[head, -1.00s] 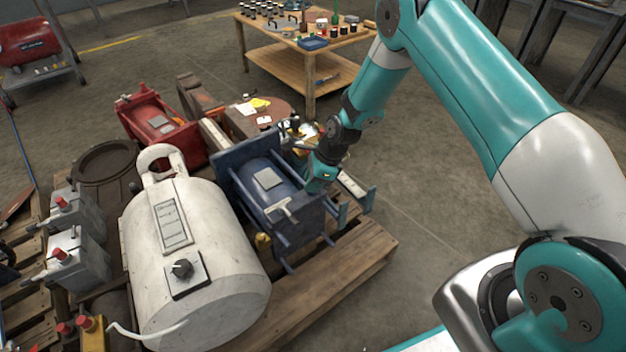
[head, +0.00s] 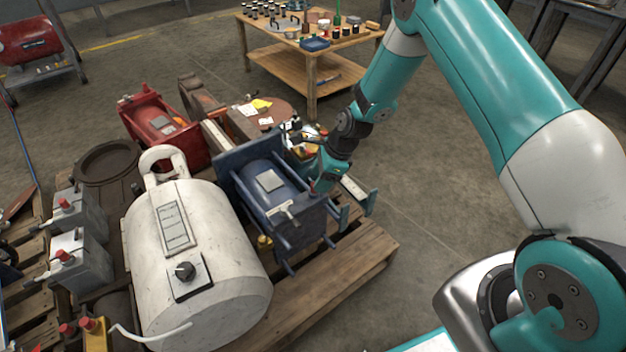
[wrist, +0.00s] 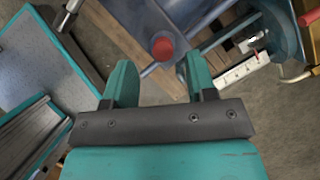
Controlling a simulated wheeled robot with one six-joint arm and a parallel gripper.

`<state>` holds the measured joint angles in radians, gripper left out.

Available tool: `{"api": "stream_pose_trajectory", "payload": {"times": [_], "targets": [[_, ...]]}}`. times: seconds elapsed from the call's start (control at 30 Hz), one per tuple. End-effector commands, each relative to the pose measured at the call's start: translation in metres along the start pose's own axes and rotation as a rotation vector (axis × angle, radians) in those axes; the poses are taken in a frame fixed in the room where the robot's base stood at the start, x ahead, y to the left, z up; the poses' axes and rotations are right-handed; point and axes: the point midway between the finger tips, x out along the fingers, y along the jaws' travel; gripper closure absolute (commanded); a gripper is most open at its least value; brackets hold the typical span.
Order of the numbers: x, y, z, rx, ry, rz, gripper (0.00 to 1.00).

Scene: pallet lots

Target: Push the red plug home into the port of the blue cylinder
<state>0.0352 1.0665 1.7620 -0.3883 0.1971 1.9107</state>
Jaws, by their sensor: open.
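The blue cylinder (head: 285,185) lies between blue end plates and rods on the pallet, with a grey label on top. In the wrist view its blue body (wrist: 182,14) is at the top. The red plug (wrist: 163,47) shows there as a round red end at the cylinder's near edge. I cannot tell how deep it sits in the port. My gripper (wrist: 158,60) is open, its two teal fingers apart, with the plug just beyond the gap between the tips. Nothing is held. In the head view my gripper (head: 323,180) is at the cylinder's right end.
A white tank (head: 195,265) stands left of the cylinder. A red machine (head: 160,130) is behind it. The wooden pallet (head: 340,285) has bare boards in front. A workbench (head: 310,70) with small items stands at the back. The floor to the right is clear.

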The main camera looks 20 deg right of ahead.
Motion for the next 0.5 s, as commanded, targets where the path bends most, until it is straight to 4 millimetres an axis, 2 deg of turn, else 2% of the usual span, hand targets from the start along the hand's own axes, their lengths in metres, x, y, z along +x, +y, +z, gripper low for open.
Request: {"api": "stream_pose_trajectory", "payload": {"times": [0.03,0.2,0.4,0.5], "targets": [[-0.02,-0.002,0.002,0.001,-0.001,-0.007,0.48],[-0.065,-0.004,0.004,-0.001,-0.004,-0.016,0.48],[-0.109,-0.005,0.006,-0.006,-0.008,-0.025,0.48],[-0.124,-0.005,0.006,-0.007,-0.008,-0.028,0.48]]}}
